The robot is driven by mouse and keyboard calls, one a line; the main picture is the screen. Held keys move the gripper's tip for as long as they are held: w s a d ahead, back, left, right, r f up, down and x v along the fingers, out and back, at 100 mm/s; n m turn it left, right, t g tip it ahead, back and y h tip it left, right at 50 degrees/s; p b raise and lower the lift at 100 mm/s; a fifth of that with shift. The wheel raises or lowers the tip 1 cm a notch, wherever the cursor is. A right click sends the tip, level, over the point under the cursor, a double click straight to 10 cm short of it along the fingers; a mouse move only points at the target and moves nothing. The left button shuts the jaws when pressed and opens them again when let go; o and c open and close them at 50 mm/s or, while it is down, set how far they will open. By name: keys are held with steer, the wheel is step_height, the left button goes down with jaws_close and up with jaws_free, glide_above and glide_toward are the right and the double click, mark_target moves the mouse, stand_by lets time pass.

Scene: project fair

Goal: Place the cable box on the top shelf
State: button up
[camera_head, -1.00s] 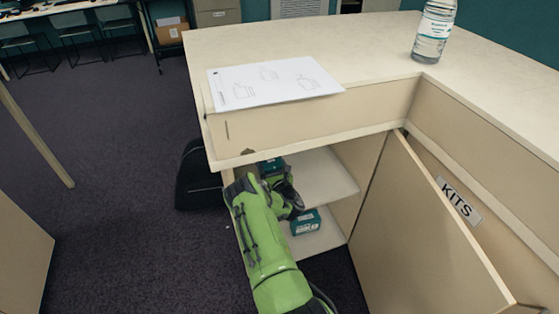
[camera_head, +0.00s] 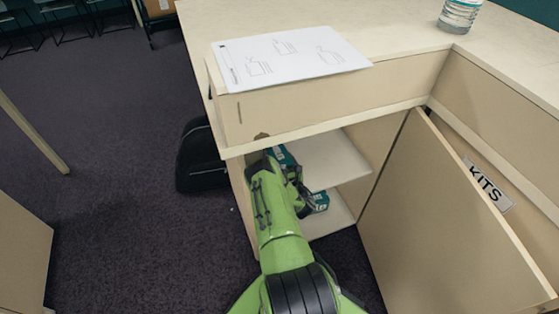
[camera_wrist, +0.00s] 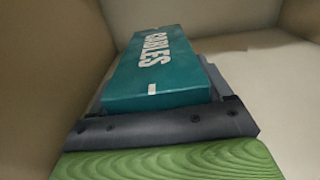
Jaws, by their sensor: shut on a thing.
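The cable box (camera_wrist: 155,70) is teal with white "CABLES" lettering and fills the middle of the wrist view. It also shows partly in the head view (camera_head: 284,156), under the counter's edge. My gripper (camera_head: 292,172) is shut on it inside the open cabinet, at the left end of the top shelf (camera_head: 335,160). My arm hides much of the box and the shelf's left part. I cannot tell whether the box touches the shelf. A second teal box (camera_head: 321,202) sits on the lower shelf (camera_head: 335,216), partly behind my arm.
The cabinet door (camera_head: 435,225) stands open on the right; a "KITS" sign (camera_head: 488,186) is beyond it. The counter (camera_head: 400,25) above bears a paper sheet (camera_head: 290,58) and a water bottle (camera_head: 459,14). A black bag (camera_head: 196,155) stands on the floor left of the cabinet.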

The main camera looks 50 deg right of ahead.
steer(key=o, duration=1.4)
steer(key=shift+w+f, duration=0.15)
steer(key=shift+c, duration=0.2)
steer(key=p+v, duration=0.1)
steer(key=v, duration=0.2)
steer(key=p+v, duration=0.2)
steer(key=v, duration=0.1)
steer(key=p+v, duration=0.2)
steer(key=v, duration=0.2)
steer(key=shift+r, duration=0.4)
steer(key=shift+s+r+p, duration=0.1)
steer(key=shift+s+p, duration=0.2)
steer(key=shift+p, duration=0.45)
steer(key=shift+s+a+p, duration=0.35)
steer(key=shift+s+p, duration=0.1)
steer(key=shift+p, duration=0.6)
steer(key=shift+s+a+f, duration=0.15)
steer(key=shift+f, duration=0.2)
steer(key=shift+f, duration=0.1)
